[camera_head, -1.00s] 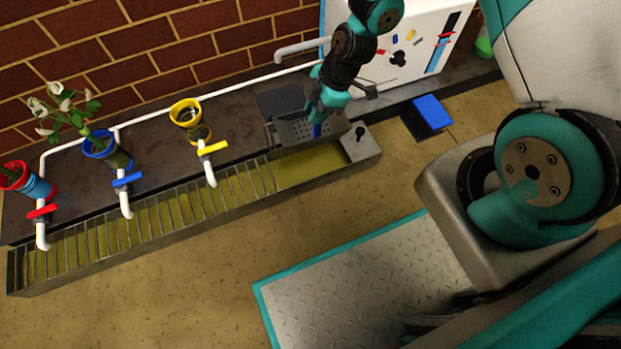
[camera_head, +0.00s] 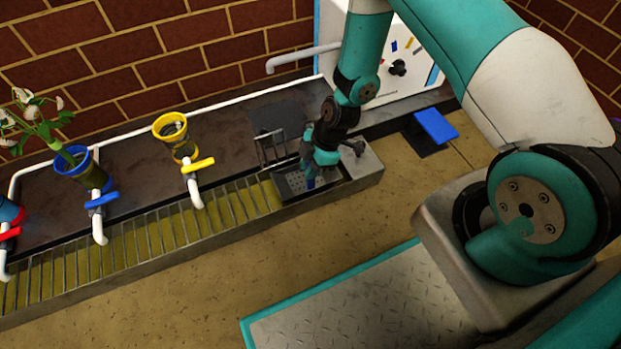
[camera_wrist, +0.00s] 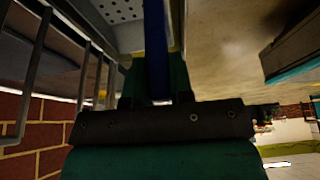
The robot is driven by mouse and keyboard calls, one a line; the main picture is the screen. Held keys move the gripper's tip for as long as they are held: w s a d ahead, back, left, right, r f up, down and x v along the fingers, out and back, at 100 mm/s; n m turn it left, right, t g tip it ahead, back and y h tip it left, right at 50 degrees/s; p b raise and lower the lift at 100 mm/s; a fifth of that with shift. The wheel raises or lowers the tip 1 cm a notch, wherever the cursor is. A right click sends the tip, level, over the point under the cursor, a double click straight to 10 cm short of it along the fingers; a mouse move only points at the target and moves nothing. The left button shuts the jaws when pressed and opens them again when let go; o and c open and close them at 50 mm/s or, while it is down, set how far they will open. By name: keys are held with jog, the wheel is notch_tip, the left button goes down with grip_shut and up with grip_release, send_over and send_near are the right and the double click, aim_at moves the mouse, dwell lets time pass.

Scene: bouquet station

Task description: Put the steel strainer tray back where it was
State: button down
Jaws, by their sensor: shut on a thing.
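The steel strainer tray (camera_head: 291,184), grey with small holes, is at the right end of the trough (camera_head: 225,232), low in its uncovered section. Whether it rests on the trough's rim or bottom, I cannot tell. My gripper (camera_head: 314,172) is over the tray's right part, shut on its blue handle (camera_head: 310,183). In the wrist view the blue handle (camera_wrist: 156,45) stands between my fingers (camera_wrist: 158,82), and part of the holed tray (camera_wrist: 118,12) shows beyond. My gripper hides the tray's right side in the head view.
A barred metal rack (camera_head: 270,149) stands upright just behind the tray; its bars (camera_wrist: 36,65) are close on the left in the wrist view. A dark square pad (camera_head: 278,116) lies bare on the counter. Yellow (camera_head: 170,127) and blue (camera_head: 72,164) vases stand left. A black knob (camera_head: 358,147) sits right.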

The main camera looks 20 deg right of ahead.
jog(key=shift+f+b, duration=0.95)
jog(key=shift+f, duration=1.1)
jog(key=c, duration=1)
grip_release()
jog(key=p+v, duration=0.7)
jog(key=v, duration=0.5)
jog(key=s+a+r+m, duration=0.1)
jog(key=a+r+m, duration=0.15)
jog(key=r, duration=0.95)
jog(key=s+a+r+m, duration=0.15)
jog(key=a+r, duration=0.25)
jog(key=r, duration=0.7)
jog(key=s+a+r+m, duration=0.2)
jog(key=s+r+m, duration=0.5)
jog(key=s+r, duration=0.8)
jog(key=shift+s+a, duration=0.3)
jog(key=shift+s, duration=0.25)
